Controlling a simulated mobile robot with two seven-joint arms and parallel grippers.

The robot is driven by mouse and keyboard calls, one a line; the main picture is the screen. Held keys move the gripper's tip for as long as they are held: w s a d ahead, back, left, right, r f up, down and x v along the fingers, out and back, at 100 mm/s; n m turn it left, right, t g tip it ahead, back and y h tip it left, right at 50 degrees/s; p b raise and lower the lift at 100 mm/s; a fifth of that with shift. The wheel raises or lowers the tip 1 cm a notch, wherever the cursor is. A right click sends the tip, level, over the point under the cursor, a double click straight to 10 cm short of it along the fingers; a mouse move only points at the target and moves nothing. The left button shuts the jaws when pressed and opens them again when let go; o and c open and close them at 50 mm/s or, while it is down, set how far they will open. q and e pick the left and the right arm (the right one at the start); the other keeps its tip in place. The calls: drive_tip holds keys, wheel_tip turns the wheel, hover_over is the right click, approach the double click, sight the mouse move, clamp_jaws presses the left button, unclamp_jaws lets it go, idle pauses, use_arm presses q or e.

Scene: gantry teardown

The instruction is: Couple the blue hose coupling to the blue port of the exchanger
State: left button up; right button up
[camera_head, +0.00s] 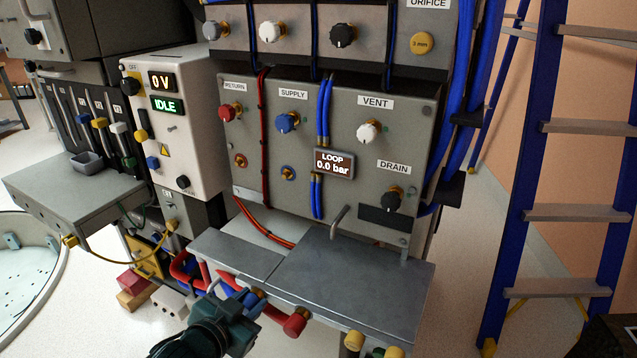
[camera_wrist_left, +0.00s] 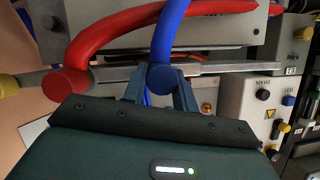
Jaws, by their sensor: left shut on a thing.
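My left gripper (camera_head: 258,297) is at the front edge of a grey metal shelf. It is shut on the blue hose coupling (camera_wrist_left: 163,77), whose blue hose (camera_wrist_left: 168,35) rises between the fingers in the left wrist view. In the head view the gripper hides most of the coupling. A brass port with a blue ring (camera_head: 288,173) is on the grey panel below the SUPPLY label and blue knob (camera_head: 288,122). The gripper is below and in front of this port, well apart from it. My right gripper is not in view.
A red hose coupling (camera_head: 295,323) and yellow-ended parts (camera_head: 354,341) are along the shelf's front edge. The grey shelf (camera_head: 350,285) is mostly bare, with an upright handle (camera_head: 339,221) at its back. A red-ringed port (camera_head: 240,160) is left of the blue one. A blue ladder (camera_head: 527,180) stands right.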

use_arm(q)
drive_tip(key=shift+c, duration=1.2)
drive_tip(key=shift+s+a+r+p, duration=0.1)
drive_tip(key=shift+s+a+p, duration=0.25)
drive_tip(key=shift+s, duration=0.25)
clamp_jaws()
drive_tip(key=shift+s+a+p, duration=0.35)
drive_tip(key=shift+s, duration=0.45)
drive_tip(key=shift+s+a+p, duration=0.4)
drive_tip(key=shift+s, duration=0.45)
drive_tip(key=shift+s+a+p, duration=0.35)
drive_tip(key=shift+s, duration=0.45)
